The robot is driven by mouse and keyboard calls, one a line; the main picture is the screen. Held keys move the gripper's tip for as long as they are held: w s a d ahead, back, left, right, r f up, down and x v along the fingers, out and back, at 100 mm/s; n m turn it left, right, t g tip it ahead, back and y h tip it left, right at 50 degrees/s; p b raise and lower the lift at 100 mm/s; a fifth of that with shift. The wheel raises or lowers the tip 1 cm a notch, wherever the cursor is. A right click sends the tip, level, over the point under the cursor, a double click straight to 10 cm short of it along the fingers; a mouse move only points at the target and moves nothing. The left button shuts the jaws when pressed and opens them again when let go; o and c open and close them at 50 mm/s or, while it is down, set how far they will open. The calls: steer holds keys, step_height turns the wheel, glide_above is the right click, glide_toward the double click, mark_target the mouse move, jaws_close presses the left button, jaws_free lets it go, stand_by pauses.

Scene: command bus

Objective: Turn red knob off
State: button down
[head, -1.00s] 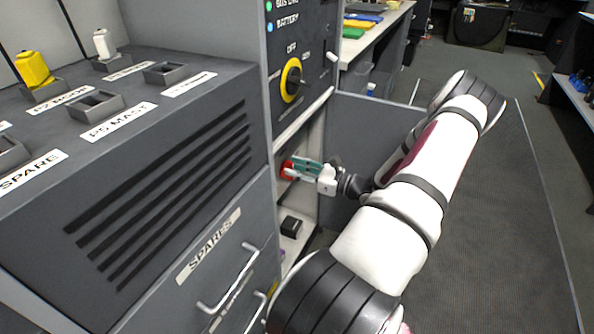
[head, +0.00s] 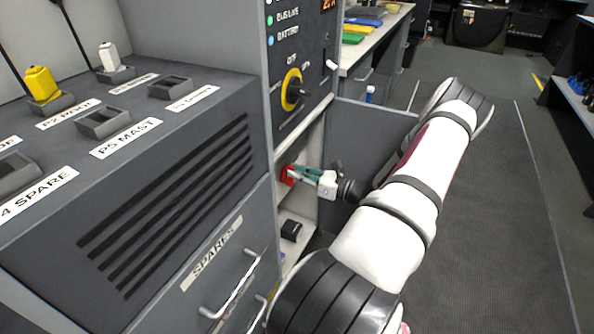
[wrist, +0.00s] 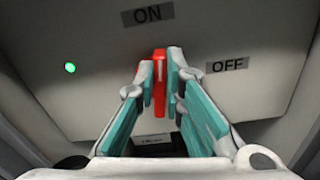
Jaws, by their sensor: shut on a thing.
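The red knob (wrist: 160,84) sits on a grey panel between the fingers of my gripper (wrist: 161,82) in the wrist view. Its bar stands nearly upright, in line with the ON label (wrist: 147,13). The OFF label (wrist: 227,65) is to its right. My fingers are closed on both sides of the knob. In the head view the red knob (head: 288,175) shows inside the open cabinet, with my gripper (head: 300,174) at it. The fingers partly hide the knob.
A green light (wrist: 70,68) glows on the panel left of the knob. Above the opening is a yellow and black rotary switch (head: 291,90). A cabinet door (head: 365,140) stands open behind my arm. A black box (head: 291,230) lies below the knob.

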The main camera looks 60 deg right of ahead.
steer(key=shift+d+f+m+p, duration=0.3)
steer(key=shift+m+p, duration=0.55)
steer(key=shift+m, duration=1.75)
steer(key=shift+d+f+m+p, duration=0.3)
steer(key=shift+m+p, duration=0.6)
steer(key=shift+m, duration=1.7)
steer(key=shift+d+f+m+p, duration=0.25)
steer(key=shift+m+p, duration=0.6)
steer(key=shift+m, duration=1.75)
steer(key=shift+a+f+m, duration=0.1)
steer(key=shift+f+m, duration=0.05)
steer(key=shift+m, duration=0.15)
steer(key=c, duration=1.7)
jaws_free()
steer(key=s, duration=0.8)
steer(key=s+d, duration=0.1)
steer(key=s, duration=0.3)
